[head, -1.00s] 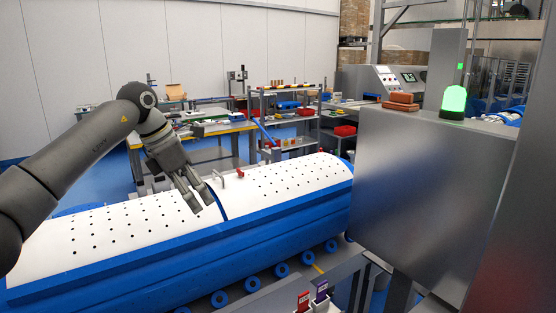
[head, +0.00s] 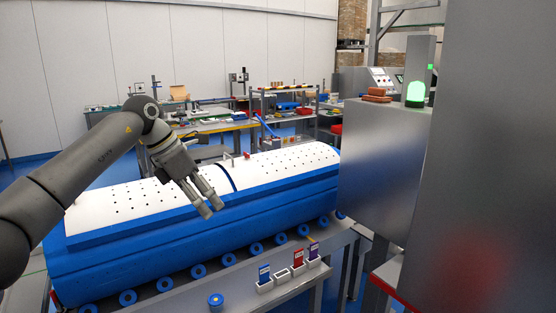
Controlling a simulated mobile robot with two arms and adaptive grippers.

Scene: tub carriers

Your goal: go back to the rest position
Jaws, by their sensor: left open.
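My left gripper (head: 212,211) hangs from the arm that comes in from the left. It is open and empty, with its fingers pointing down and to the right. In the picture it overlaps the near side of a blue tub (head: 150,257) with a white perforated lid (head: 120,199). I cannot tell the exact gap between the fingers and the tub. My right gripper is not in view.
The tub lies on a roller conveyor (head: 199,271). A grey metal cabinet (head: 380,165) with a green lamp (head: 415,94) blocks the right.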

